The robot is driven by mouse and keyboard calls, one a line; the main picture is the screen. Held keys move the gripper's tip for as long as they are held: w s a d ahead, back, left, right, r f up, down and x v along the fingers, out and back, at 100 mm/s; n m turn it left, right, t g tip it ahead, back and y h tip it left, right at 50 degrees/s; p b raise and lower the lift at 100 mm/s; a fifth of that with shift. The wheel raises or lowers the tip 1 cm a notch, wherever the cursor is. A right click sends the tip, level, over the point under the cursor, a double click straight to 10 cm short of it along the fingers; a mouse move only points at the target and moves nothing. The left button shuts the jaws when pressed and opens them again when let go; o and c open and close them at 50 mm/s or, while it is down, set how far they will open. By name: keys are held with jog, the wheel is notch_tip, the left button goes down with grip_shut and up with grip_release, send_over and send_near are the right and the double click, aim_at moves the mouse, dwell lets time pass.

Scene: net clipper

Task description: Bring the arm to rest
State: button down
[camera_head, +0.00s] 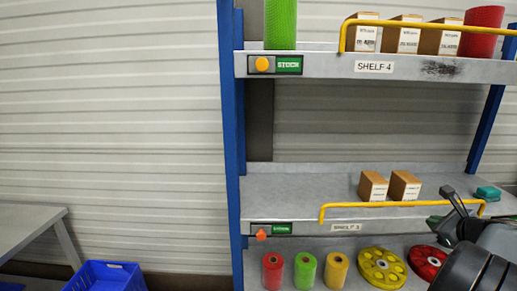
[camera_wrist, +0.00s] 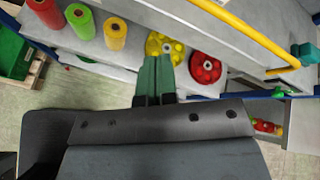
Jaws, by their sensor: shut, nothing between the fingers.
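My gripper (camera_wrist: 156,62) shows in the wrist view with its two green fingers side by side and closed together, holding nothing. Behind the fingertips in that view are a yellow wheel (camera_wrist: 157,42) and a red wheel (camera_wrist: 205,68) on the lower shelf; I cannot tell how far off they are. In the head view my dark arm comes in at the lower right, in front of the shelving and partly over the red wheel (camera_head: 424,258). The gripper itself is mostly hidden there.
The rack has a blue post (camera_head: 232,130), shelf 4 (camera_head: 320,66) and a lower shelf (camera_head: 290,185) with yellow rails (camera_head: 395,204). Boxes (camera_head: 372,186) and net rolls (camera_head: 305,270) stand on it. A blue crate (camera_head: 105,277) and grey table (camera_head: 30,222) are left. The wall side is clear.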

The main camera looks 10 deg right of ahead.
jog(key=s+a+f+n+g+y, duration=0.1)
jog(key=a+f+n+g, duration=0.3)
jog(key=a+n, duration=0.65)
jog(key=a+f+n+g+y, duration=0.25)
jog(key=a+n, duration=0.55)
jog(key=a, duration=0.5)
jog(key=s+a+n+h, duration=0.1)
jog(key=s+a+n, duration=0.1)
jog(key=a+n, duration=0.4)
jog(key=s+a+n+h, duration=0.1)
jog(key=s+a+n, duration=0.2)
jog(key=a, duration=0.9)
jog(key=n+g, duration=0.1)
jog(key=n, duration=0.2)
jog(key=shift+n, duration=0.35)
jog(key=shift+a, duration=0.1)
